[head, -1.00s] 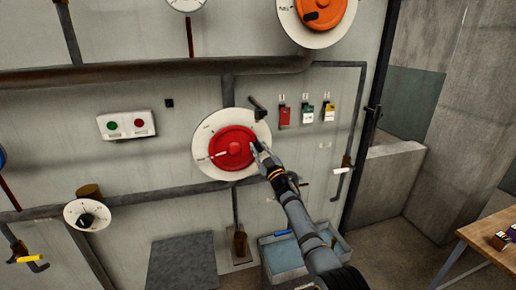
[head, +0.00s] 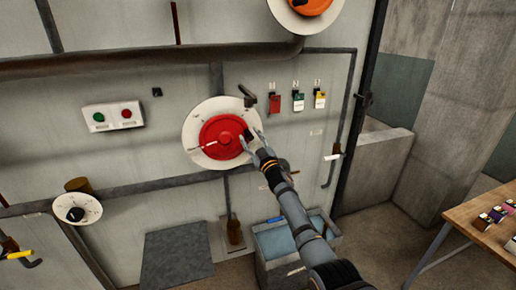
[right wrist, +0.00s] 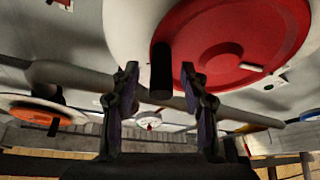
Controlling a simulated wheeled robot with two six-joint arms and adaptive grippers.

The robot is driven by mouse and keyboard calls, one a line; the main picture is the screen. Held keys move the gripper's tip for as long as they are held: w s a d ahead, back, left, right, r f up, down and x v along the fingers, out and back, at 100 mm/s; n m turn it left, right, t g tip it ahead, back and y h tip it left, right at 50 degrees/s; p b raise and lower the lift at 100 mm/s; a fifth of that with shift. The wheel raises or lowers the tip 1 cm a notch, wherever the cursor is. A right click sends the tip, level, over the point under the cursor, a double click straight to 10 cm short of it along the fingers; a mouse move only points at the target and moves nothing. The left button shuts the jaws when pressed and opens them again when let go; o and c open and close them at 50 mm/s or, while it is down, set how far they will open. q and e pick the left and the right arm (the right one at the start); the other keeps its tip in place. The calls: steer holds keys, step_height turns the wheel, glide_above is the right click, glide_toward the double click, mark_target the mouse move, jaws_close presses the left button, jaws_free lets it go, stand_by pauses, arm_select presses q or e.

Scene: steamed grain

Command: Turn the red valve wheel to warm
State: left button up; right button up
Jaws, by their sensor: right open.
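The red valve wheel (head: 222,125) sits on a round white dial plate (head: 191,128) on the grey wall panel. A thin white pointer lies on its left side, and a short black handle (head: 248,134) stands out near its right edge. The wheel (right wrist: 240,35) also fills the top of the right wrist view. My right gripper (head: 253,139) is open at the wheel's right edge. In the right wrist view the black handle (right wrist: 161,66) appears between the two open fingers; I cannot tell whether they touch it. The dial's lettering is too small to read. My left gripper is out of view.
A dark lever (head: 247,95) sits just above the wheel. Red, green and yellow tags (head: 298,101) hang to the right. A two-button box (head: 113,117) is at left. Pipes cross the panel. A blue bin (head: 275,243) stands below, and a wooden table (head: 480,222) at right.

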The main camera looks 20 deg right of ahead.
steer(key=v, duration=1)
steer(key=shift+s+d, duration=0.15)
steer(key=shift+s, duration=0.2)
